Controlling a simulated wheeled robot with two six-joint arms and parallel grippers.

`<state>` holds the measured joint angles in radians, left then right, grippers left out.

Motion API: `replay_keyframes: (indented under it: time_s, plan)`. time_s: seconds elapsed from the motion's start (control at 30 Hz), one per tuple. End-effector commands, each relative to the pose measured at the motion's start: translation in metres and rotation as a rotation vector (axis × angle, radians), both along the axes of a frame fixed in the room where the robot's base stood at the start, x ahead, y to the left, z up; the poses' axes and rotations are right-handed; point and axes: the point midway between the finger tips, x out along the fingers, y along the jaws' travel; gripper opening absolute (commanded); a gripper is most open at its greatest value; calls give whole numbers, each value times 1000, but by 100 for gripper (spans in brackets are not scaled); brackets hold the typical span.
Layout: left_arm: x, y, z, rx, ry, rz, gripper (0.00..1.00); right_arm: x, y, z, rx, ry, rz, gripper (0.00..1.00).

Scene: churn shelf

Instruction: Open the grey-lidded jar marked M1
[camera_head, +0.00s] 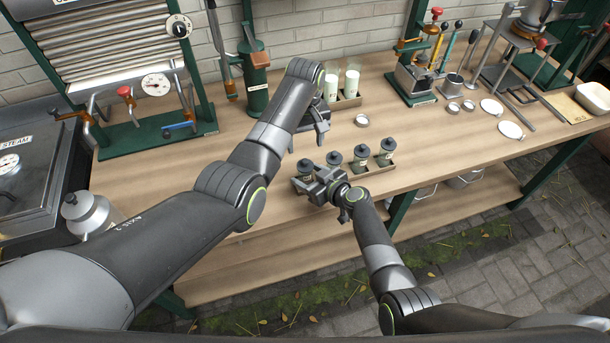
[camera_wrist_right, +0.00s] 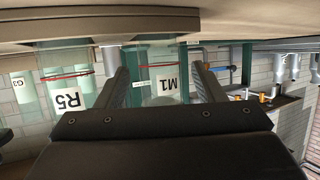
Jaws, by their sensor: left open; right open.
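The jar marked M1 (camera_wrist_right: 168,83) shows upside down in the right wrist view, between the two fingers of my right gripper (camera_wrist_right: 162,88). My right gripper is open at this jar; contact cannot be told. My left gripper (camera_head: 318,136) is open and empty, above the table behind the row.
Three more grey-lidded jars (camera_head: 361,154) stand close on the right in a shallow tray (camera_head: 380,170); the wrist view shows one marked R5 (camera_wrist_right: 67,98).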

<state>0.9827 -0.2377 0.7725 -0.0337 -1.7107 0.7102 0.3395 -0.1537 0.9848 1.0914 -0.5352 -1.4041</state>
Motion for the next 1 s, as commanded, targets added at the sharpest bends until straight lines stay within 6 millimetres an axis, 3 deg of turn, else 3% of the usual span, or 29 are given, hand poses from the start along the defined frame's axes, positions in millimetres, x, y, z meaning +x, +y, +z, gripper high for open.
replay_keyframes:
  time_s: [0.3, 0.67, 1.0]
  plan:
    - [0, 0, 0, 0, 0, 0, 60, 13, 11, -7, -2, 1, -1, 62]
    - [0, 0, 0, 0, 0, 0, 60, 14, 12, -8, -2, 1, -1, 62]
    - [0, 0, 0, 0, 0, 0, 60, 14, 12, -8, -2, 1, -2, 18]
